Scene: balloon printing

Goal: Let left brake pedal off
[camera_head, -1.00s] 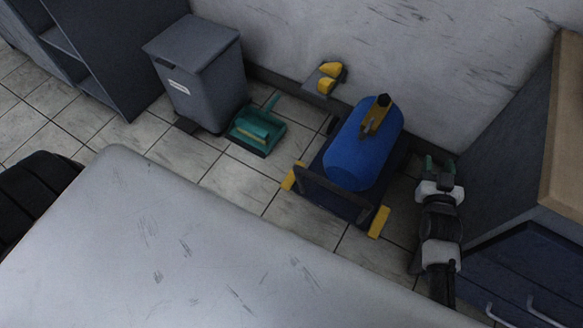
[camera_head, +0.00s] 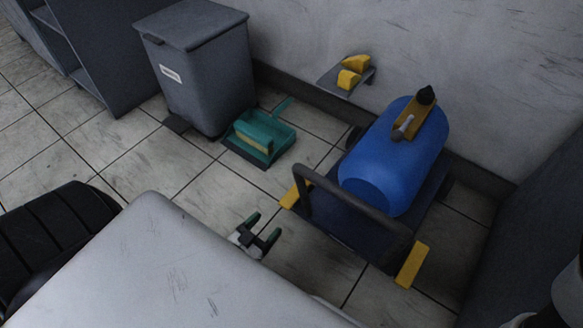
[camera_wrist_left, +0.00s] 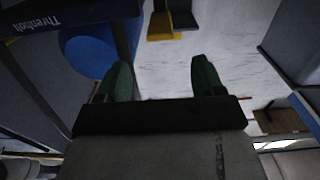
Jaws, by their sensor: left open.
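The cart (camera_head: 350,222) stands on the floor with a dark handle bar and a blue tank (camera_head: 385,150) lying on it. Two yellow pedals stick out at its near corners: the left brake pedal (camera_head: 292,194) and the right one (camera_head: 412,264). My left gripper (camera_head: 262,227), with green fingertips, is open and empty, below and left of the left pedal in the head view, apart from it. In the left wrist view its open fingers (camera_wrist_left: 160,80) show with the tank (camera_wrist_left: 88,52) to the left. My right gripper is out of view.
A grey bin (camera_head: 195,75) and a green dustpan (camera_head: 258,137) stand left of the cart. A small wall shelf (camera_head: 335,80) holds yellow blocks. Tiled floor is free between dustpan and table.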

